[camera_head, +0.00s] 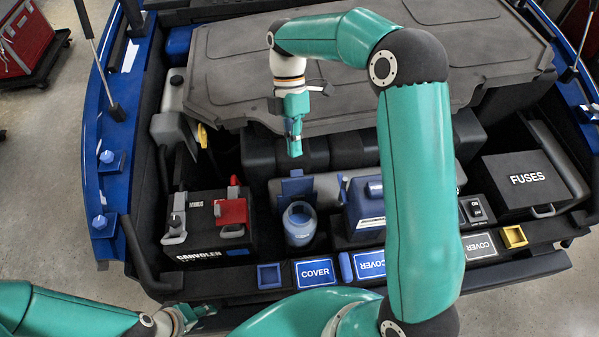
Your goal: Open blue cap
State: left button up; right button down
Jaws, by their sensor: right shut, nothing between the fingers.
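A blue round-mouthed container (300,238) sits in the middle of the engine bay. A blue flap-like cap (297,186) stands raised behind its mouth, and the mouth looks uncovered. My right gripper (294,148) is shut and empty. It points down, above and behind the cap in the picture, with a visible gap between them. My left gripper (204,312) is low at the left, in front of the bay and away from the cap. Its fingers are too small and edge-on to tell whether they are open.
A battery (205,250) with a red clamp (232,210) stands left of the container. A blue box-shaped tank (366,206) stands close on its right. A FUSES box (527,180) is far right. COVER plates (315,273) line the front edge. My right arm crosses the bay's right half.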

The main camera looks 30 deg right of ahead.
aim_at(300, 179)
jog(key=n, duration=0.2)
jog(key=s+n, duration=0.1)
jog(key=n, duration=0.2)
jog(key=shift+s+a+f, duration=0.1)
jog(key=shift+a+f, duration=0.05)
jog(key=shift+f, duration=0.05)
jog(key=s+a+r+n+t+h+b, duration=0.1)
jog(key=s+a+r+n+t+b, duration=0.15)
jog(key=s+n, duration=0.4)
jog(key=shift+n, duration=0.55)
jog(key=shift+w+d+f+p, duration=0.2)
jog(key=shift+w+f, duration=0.25)
jog(key=shift+f, duration=0.95)
jog(key=shift+w+d+f+p, duration=0.25)
jog(key=shift+w+f, duration=0.25)
jog(key=shift+f, duration=0.9)
jog(key=shift+w+d+f+p, duration=0.2)
jog(key=shift+w+f, duration=0.25)
jog(key=shift+f, duration=0.95)
